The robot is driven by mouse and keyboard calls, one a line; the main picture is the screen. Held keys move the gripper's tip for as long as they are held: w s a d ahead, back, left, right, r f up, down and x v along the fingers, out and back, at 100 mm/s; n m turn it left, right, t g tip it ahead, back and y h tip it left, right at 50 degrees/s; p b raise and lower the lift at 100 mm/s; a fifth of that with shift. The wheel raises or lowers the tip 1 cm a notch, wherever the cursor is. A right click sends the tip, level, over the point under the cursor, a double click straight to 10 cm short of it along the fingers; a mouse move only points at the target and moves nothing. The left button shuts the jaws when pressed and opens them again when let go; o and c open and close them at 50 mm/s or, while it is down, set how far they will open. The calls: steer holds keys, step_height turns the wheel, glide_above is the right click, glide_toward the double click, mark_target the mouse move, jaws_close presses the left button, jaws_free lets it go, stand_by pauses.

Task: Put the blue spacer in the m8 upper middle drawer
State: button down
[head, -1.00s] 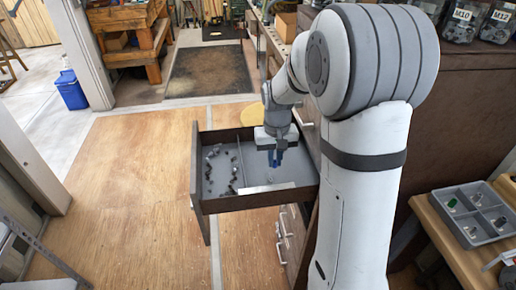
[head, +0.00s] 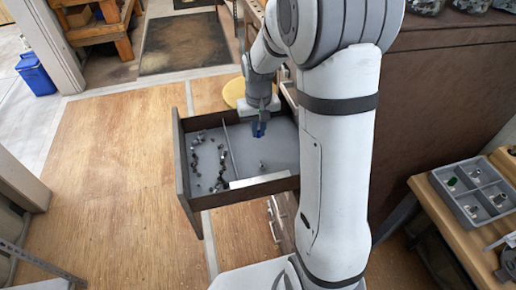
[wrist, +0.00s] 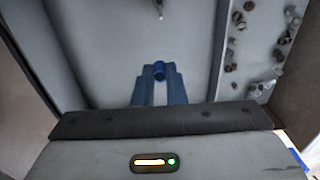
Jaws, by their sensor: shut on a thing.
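My gripper (head: 258,131) reaches down over the open drawer (head: 182,186). Its blue fingers are shut on the blue spacer (wrist: 159,70), a small blue cylinder showing between the fingertips in the wrist view. In the head view the spacer cannot be told apart from the blue fingers. The drawer has a divider (head: 231,149). My gripper is over the right compartment, where a small metal piece (head: 262,164) lies; it also shows at the top of the wrist view (wrist: 159,5). The left compartment holds several dark bolts and nuts (head: 194,160). No m8 label is readable.
A grey divided tray (head: 474,190) with small parts, one of them green (head: 452,182), stands on a wooden bench (head: 447,221) at the right. Clear bins of parts stand at the top right. A blue bucket (head: 35,74) stands far left. The wooden floor left of the drawer is clear.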

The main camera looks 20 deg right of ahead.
mark_target(258, 153)
step_height(258, 153, down, 8)
steer(key=shift+r, duration=0.25)
steer(key=shift+f, duration=0.2)
steer(key=c, duration=1.5)
jaws_free()
steer(key=shift+r, duration=0.1)
step_height(258, 153, up, 12)
steer(key=shift+s+a+r+t, duration=0.1)
steer(key=shift+s+r+t, duration=0.35)
steer(key=shift+s+r, duration=1.9)
steer(key=shift+s+a+r+t, duration=0.1)
steer(key=shift+s+r+t, duration=0.3)
steer(key=shift+s, duration=4)
steer(key=shift+s+a+r+t, duration=0.1)
steer(key=shift+s+r+t, duration=0.75)
steer(key=shift+s, duration=2.55)
